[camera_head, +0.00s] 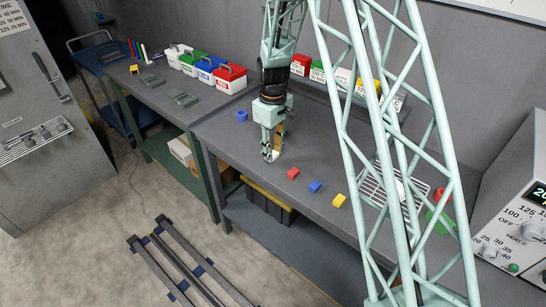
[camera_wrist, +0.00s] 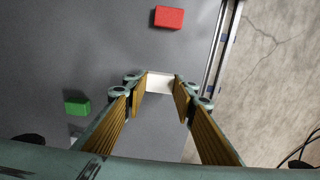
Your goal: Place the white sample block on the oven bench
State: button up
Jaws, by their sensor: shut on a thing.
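My gripper (camera_head: 271,154) points down over the grey work bench (camera_head: 230,137), near its front edge. It is shut on the white sample block (camera_wrist: 159,83), which sits between the fingertips in the wrist view. In the head view the white block (camera_head: 275,155) shows only as a small pale patch at the fingertips. I cannot tell whether it touches the bench. No label shows which bench is the oven bench; a heater control box (camera_head: 515,225) with a "HEAT C" dial stands at the far right.
A red block (camera_head: 293,173), a blue block (camera_head: 315,186) and a yellow block (camera_head: 339,200) lie to the right along the bench. A green block (camera_wrist: 76,107) lies left of the fingers in the wrist view. A blue ring-like piece (camera_head: 242,115) lies behind my gripper.

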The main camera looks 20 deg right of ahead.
jog(key=shift+f, duration=1.35)
jog(key=shift+f, duration=0.2)
jog(key=o, duration=0.9)
jog(key=shift+r, duration=0.25)
notch_tip(320, 180, up, 11)
jog(key=shift+f, duration=0.1)
jog(key=shift+r, duration=0.55)
